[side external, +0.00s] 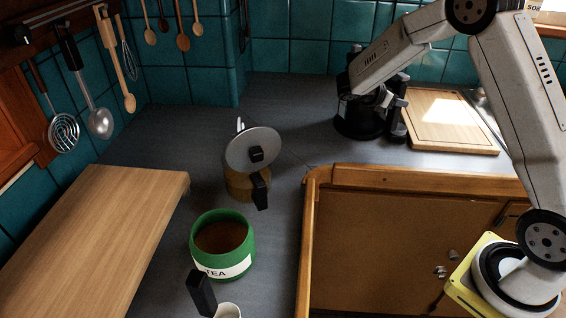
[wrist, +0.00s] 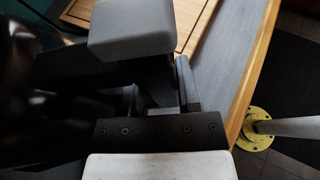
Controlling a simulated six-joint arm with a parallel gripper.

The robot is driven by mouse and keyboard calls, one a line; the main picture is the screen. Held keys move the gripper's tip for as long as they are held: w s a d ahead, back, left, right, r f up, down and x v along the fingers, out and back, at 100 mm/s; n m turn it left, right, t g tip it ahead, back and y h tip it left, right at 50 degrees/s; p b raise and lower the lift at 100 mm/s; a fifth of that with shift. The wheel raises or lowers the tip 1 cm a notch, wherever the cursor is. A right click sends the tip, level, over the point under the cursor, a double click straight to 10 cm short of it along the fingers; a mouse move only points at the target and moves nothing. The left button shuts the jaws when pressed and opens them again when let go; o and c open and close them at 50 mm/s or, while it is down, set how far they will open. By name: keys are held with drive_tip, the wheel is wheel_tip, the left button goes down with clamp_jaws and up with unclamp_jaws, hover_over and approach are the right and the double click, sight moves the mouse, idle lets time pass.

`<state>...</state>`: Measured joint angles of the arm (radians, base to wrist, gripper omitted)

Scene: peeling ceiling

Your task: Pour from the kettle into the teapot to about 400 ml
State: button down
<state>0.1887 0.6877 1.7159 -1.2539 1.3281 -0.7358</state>
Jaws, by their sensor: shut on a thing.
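My gripper (side external: 386,100) is at the back of the counter, shut on the black kettle (side external: 353,122). The kettle looks upright at the counter top; I cannot tell whether it touches it. In the wrist view my gripper (wrist: 150,95) holds a dark part, and the dark kettle body (wrist: 35,95) fills the left side. A silver-lidded pot (side external: 250,145) with a black handle and tan lower body stands mid-counter, left of the kettle. An open green pot labelled TEA (side external: 250,245) stands nearer, with brown contents. I cannot tell for certain which of these is the teapot.
A wooden board (side external: 100,235) lies at the left, and a smaller board (side external: 450,120) right of the kettle. Utensils (side external: 100,122) hang at the left. Grey counter (side external: 290,110) is clear between kettle and silver-lidded pot.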

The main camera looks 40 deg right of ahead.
idle(0.3)
drive_tip(key=shift+c, duration=1.2)
unclamp_jaws()
drive_tip(key=shift+f, duration=0.2)
drive_tip(key=v, duration=0.9)
drive_tip(key=shift+s+r, duration=0.1)
drive_tip(key=shift+s, duration=0.05)
drive_tip(key=s+a+f+m+t+y, duration=0.3)
drive_tip(key=s+a+f+m+y, duration=0.1)
drive_tip(key=s+a+m+y, duration=0.2)
drive_tip(key=s+a+f+m+t+y, duration=0.3)
drive_tip(key=s+a+m+y, duration=0.4)
drive_tip(key=s+a, duration=0.3)
drive_tip(key=shift+s+a+f+m, duration=0.2)
drive_tip(key=shift+a+f+m, duration=0.15)
drive_tip(key=shift+f+m, duration=0.4)
